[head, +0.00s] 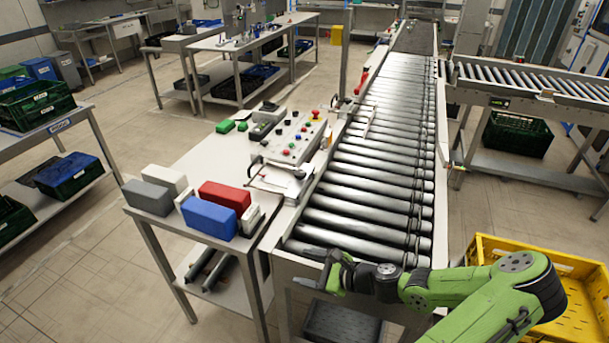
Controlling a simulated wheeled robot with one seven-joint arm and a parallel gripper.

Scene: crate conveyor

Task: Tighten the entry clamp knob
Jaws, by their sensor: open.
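The roller conveyor (375,165) runs away from me through the middle of the head view. I cannot single out the entry clamp knob with certainty. A small dark round part (299,173) sits on a pale plate at the conveyor's left side, beside the control panel; I cannot tell whether it is the knob. My gripper (332,268) is at the conveyor's near end, close to its left corner. It is open and I see nothing held in it. My green arm reaches in from the lower right and hides part of the near end.
A control panel (291,138) with coloured buttons stands left of the rollers. Blue (209,216), red (224,196) and grey (147,197) blocks lie on the side table (190,163). A yellow crate (585,270) is at the lower right. The rollers are clear.

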